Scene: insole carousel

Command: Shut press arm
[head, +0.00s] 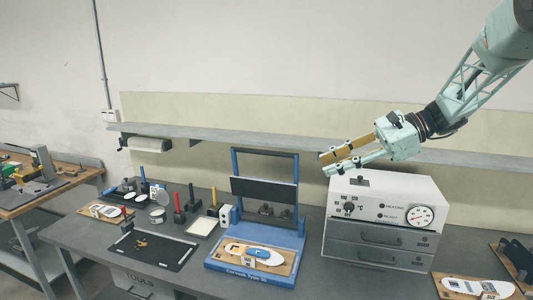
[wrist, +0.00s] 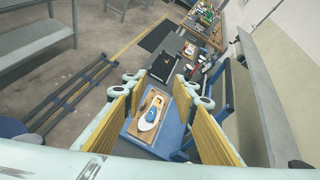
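The blue press (head: 262,274) stands at the middle of the workbench. Its press arm (head: 264,190), a blue frame with a dark plate, is raised upright at the back of the base. A wooden board (head: 232,256) with a white, blue and yellow insole (head: 255,254) lies on the press base; the insole also shows in the wrist view (wrist: 152,110) between my fingers. My gripper (head: 324,164) is open and empty, up to the right of the raised arm and apart from it. In the wrist view the yellow finger pads (wrist: 163,88) stand wide apart.
A white heater box (head: 385,207) with drawers and a gauge stands right of the press, under my gripper. A grey shelf (head: 215,136) runs along the wall behind. A black mat (head: 152,248) and several tools lie to the left. Another insole board (head: 475,287) lies at right.

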